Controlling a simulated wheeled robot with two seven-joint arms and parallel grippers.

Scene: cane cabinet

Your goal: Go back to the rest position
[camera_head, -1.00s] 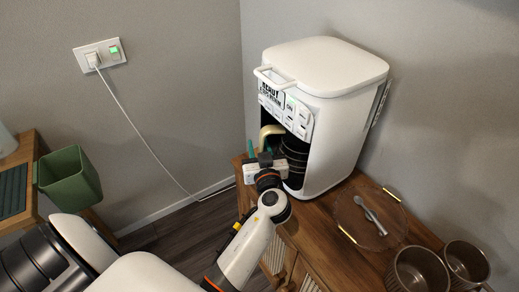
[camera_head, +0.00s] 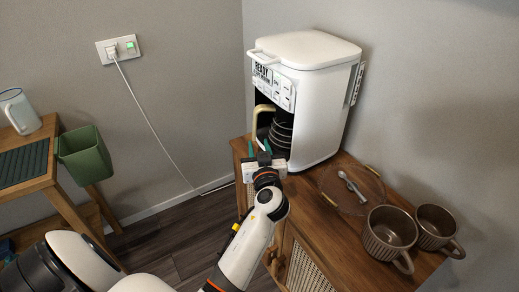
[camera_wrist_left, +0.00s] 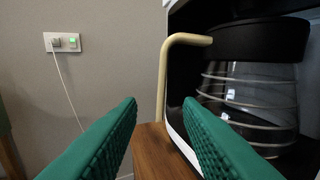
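My left gripper (camera_head: 264,156) is in front of the white coffee machine (camera_head: 312,100) on the wooden cabinet. In the left wrist view its two green fingers (camera_wrist_left: 160,115) are spread apart with nothing between them. The glass carafe (camera_wrist_left: 250,90), with a black lid and a cream handle (camera_wrist_left: 165,75), sits inside the machine's bay. The handle stands beyond the fingertips, apart from them. My right gripper is not in view.
A glass tray (camera_head: 335,199) with a metal utensil and two brown ribbed mugs (camera_head: 390,232) (camera_head: 436,226) stand on the cabinet (camera_head: 320,262). A wooden table (camera_head: 50,185) with a green bin (camera_head: 86,155) and a kettle (camera_head: 18,112) is at left. Dark floor lies between.

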